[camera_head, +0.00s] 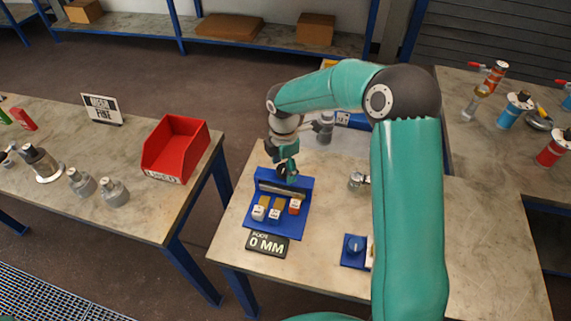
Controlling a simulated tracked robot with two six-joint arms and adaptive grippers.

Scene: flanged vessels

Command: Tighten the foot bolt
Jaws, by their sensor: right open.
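My right arm, teal with dark joints, reaches in from the lower right over the middle table. Its right gripper (286,172) points down at the back of a blue tool rack (299,228) and is open. A metal bar lies across the rack just in front of the gripper; I cannot tell whether they touch. Several small blocks with white, tan and red parts stand in the rack. A black sign (267,243) reading "FOOT 0 MM" lies in front of it. I cannot pick out the foot bolt; my arm hides part of the table. My left gripper is not in view.
Right of the rack are a metal fitting (356,180) and a blue block with a knob (353,247). A grey flanged part (325,125) stands behind. The left table holds a red bin (175,148) and grey vessels. Bare tabletop lies between rack and knob block.

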